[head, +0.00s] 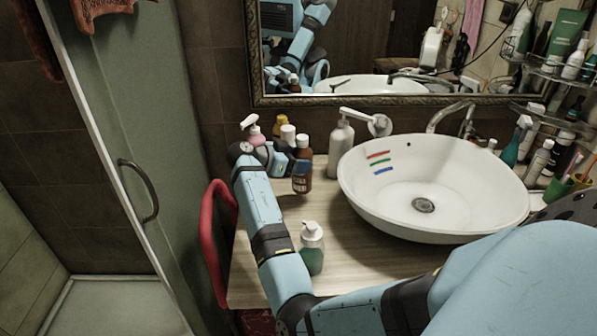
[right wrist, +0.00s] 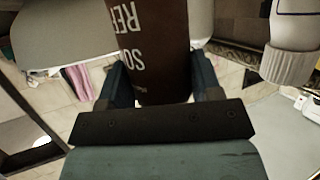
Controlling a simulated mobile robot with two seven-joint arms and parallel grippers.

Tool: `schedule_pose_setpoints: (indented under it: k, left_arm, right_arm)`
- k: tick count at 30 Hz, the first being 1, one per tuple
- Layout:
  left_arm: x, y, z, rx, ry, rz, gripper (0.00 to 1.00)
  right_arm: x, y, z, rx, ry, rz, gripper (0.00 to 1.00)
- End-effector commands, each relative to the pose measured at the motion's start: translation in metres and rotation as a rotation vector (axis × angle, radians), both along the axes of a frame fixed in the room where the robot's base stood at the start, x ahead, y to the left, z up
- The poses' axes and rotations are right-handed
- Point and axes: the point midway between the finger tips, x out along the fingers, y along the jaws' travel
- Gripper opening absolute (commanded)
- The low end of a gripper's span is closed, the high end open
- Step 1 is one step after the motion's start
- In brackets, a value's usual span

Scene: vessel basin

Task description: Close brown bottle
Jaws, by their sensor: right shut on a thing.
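The brown bottle (head: 303,172) stands upright at the back left of the counter, left of the basin. A pale label shows on its front. My right gripper (head: 292,163) reaches it from the left and is shut on its body. In the right wrist view the brown bottle (right wrist: 150,50), with upside-down white lettering, fills the gap between the two fingers of my right gripper (right wrist: 160,82). My left gripper is not in view.
A green soap pump bottle (head: 312,255) stands in front near my arm.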

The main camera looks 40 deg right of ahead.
Motion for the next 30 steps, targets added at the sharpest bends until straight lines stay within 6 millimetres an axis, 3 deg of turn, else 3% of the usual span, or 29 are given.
schedule_pose_setpoints:
  k: [7,20,21,24,30]
  left_arm:
    - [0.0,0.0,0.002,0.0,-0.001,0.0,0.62]
    - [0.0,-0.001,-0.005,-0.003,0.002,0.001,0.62]
    - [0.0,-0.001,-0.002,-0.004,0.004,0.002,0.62]
    - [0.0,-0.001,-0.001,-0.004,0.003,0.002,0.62]
    - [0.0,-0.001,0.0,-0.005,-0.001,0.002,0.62]
  right_arm:
    - [0.0,0.0,-0.036,0.001,0.004,0.0,0.0]
    - [0.0,0.0,-0.044,0.0,0.0,0.0,0.0]
    - [0.0,0.0,-0.042,0.001,0.001,0.0,0.68]
    - [0.0,0.0,-0.041,0.001,0.001,0.0,0.84]
    - [0.0,0.0,-0.041,0.0,0.001,0.0,0.84]
